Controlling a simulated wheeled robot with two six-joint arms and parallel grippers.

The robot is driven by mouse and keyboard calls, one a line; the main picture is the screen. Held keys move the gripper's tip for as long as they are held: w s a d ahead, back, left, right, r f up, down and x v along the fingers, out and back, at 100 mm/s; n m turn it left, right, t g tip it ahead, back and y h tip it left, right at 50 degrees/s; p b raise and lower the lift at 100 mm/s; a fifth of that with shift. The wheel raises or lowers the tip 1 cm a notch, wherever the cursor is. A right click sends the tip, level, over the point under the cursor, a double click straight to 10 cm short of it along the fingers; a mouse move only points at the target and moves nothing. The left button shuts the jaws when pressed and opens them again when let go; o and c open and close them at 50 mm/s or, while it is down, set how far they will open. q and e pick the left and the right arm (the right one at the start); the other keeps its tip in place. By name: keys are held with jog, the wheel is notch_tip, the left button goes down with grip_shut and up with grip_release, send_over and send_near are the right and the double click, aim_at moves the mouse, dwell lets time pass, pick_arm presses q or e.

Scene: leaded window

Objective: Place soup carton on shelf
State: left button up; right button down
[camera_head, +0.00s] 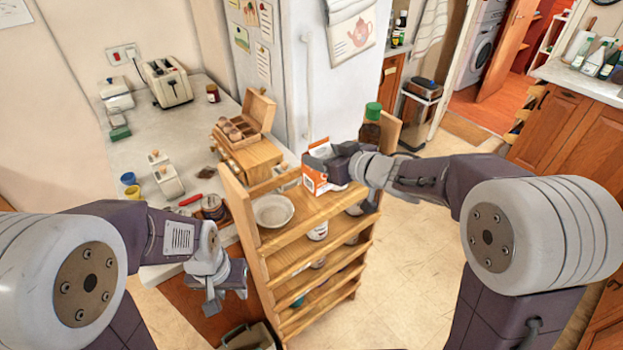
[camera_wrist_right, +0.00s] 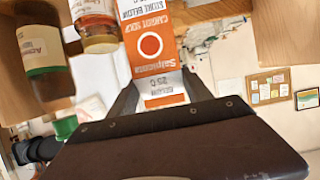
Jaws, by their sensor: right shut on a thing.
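The soup carton (camera_head: 314,182) is white and orange. It is at the back of the top level of the wooden shelf unit (camera_head: 262,252), and I cannot tell whether its base touches the board. My right gripper (camera_head: 328,163) is shut on the carton's upper part. In the right wrist view the carton (camera_wrist_right: 150,45) stands between the fingers, its print upside down. My left gripper (camera_head: 227,286) is empty, its fingers apart, low at the left of the shelf unit.
A pale bowl (camera_head: 273,210) sits on the top level, left of the carton. Jars and cans fill lower levels. A counter (camera_head: 190,130) with a toaster (camera_head: 167,82) and wooden box (camera_head: 250,150) lies left.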

aim_at(315, 182)
jog(key=shift+w+a+f+b, duration=0.15)
jog(key=shift+w+a+f, duration=0.1)
jog(key=shift+a+f, duration=0.25)
jog(key=shift+w+a+f+b, duration=0.2)
jog(key=shift+a+f, duration=0.1)
jog(key=shift+a, duration=0.4)
notch_tip(315, 182, down, 3)
jog(key=shift+s+f+b, duration=0.1)
jog(key=shift+f+b, duration=0.05)
jog(key=shift+b, duration=0.8)
jog(key=shift+f, duration=0.35)
jog(key=shift+c, duration=2.2)
grip_release()
jog(key=shift+f, duration=0.15)
